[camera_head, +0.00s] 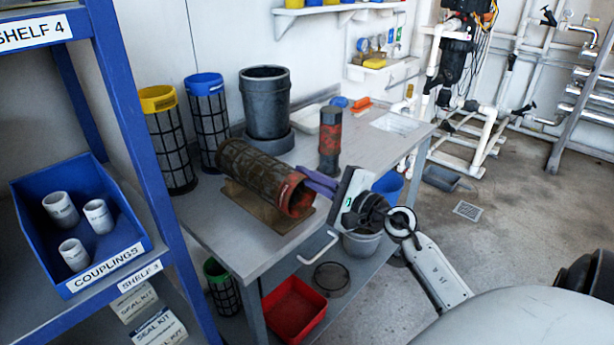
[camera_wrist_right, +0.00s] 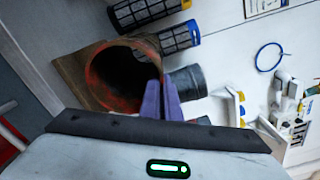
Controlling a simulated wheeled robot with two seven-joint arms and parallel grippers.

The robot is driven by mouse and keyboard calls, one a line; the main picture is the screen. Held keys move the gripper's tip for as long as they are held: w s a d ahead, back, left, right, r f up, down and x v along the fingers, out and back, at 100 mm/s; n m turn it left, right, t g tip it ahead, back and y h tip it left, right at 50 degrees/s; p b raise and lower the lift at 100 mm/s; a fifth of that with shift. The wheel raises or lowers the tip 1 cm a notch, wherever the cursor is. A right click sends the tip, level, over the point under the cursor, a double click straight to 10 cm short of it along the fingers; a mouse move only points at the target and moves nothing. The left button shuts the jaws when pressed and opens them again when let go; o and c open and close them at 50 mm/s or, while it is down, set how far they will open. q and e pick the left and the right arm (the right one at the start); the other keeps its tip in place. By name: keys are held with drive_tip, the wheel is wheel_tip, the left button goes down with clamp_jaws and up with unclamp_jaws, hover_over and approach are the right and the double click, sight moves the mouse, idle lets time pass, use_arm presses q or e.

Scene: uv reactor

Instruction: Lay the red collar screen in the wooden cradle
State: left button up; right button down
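The red collar screen (camera_head: 258,172) is a dark, rusty mesh cylinder with a worn red collar at its near right end. It lies on its side on the brown wooden cradle (camera_head: 250,208) on the grey bench. In the right wrist view the collar's open mouth (camera_wrist_right: 112,75) faces the camera, with the cradle (camera_wrist_right: 75,82) beside it. My right gripper (camera_head: 312,182) has its purple fingers at the collar's right edge. In the wrist view the fingers (camera_wrist_right: 161,98) are close together, one on each side of the rim, and look shut on it. My left gripper is out of view.
Yellow-collared (camera_head: 170,140) and blue-collared (camera_head: 208,122) screens stand behind on the left. A dark bucket (camera_head: 266,105) and a red-black cylinder (camera_head: 330,142) stand behind the cradle. A blue shelf post (camera_head: 135,130) rises at the left. The bench's front left top (camera_head: 215,225) is clear.

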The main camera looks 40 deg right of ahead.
drive_tip(key=c, duration=2.5)
unclamp_jaws()
drive_tip(key=o, duration=0.6)
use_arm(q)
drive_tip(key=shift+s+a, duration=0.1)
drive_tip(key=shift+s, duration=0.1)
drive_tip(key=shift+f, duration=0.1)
use_arm(e)
drive_tip(key=shift+s+f, duration=0.1)
